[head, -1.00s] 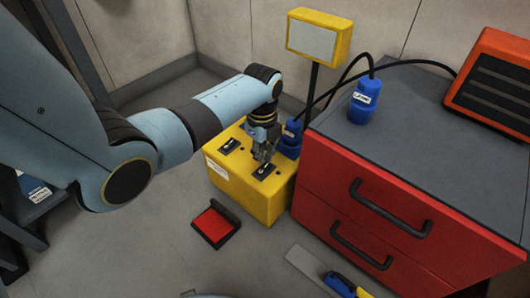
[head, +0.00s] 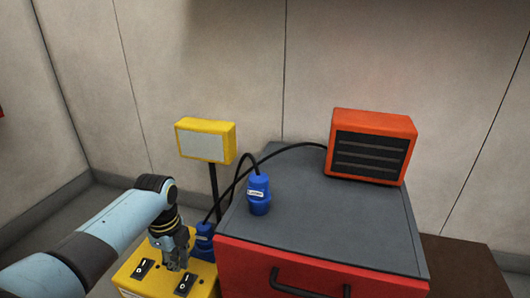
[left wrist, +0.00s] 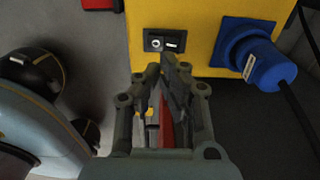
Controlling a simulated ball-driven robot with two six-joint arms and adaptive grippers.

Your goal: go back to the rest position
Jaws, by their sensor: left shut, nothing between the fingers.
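My left gripper (head: 177,262) is just above the top of the yellow switch box (head: 205,270), close to its black rocker switches. It is shut and holds nothing. In the left wrist view the gripper (left wrist: 162,72) points toward the yellow box (left wrist: 190,25), with one switch (left wrist: 165,41) just past the fingertips. Whether the fingers touch the box cannot be told. My right gripper is in neither view.
A yellow lamp-like panel (head: 206,140) stands on a post behind. Black cables run between them.

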